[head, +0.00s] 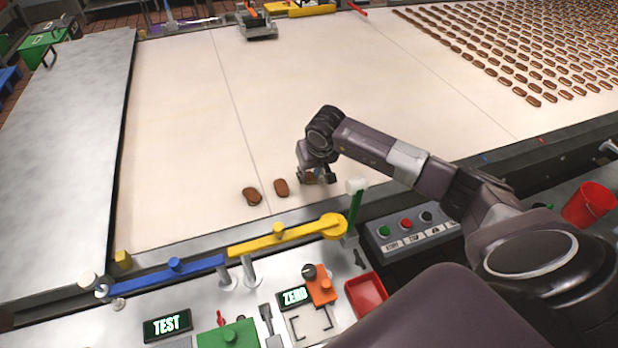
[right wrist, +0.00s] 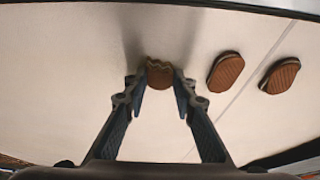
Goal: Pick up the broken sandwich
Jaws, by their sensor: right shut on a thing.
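The broken sandwich is a short brown piece with a jagged pale edge; it shows in the right wrist view (right wrist: 159,74), between the tips of my right gripper (right wrist: 160,90). The right gripper is shut on it. In the head view my right gripper (head: 317,177) is low over the front part of the cream belt and mostly covers the broken sandwich (head: 309,179). I cannot tell whether the piece touches the belt. My left gripper is not in view.
Two whole brown sandwiches (head: 252,196) (head: 281,188) lie on the belt (head: 180,130) left of the right gripper. Rows of sandwiches (head: 520,60) fill the far right. A yellow bar (head: 290,236), a button box (head: 410,228) and a red tray (head: 366,295) are in front.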

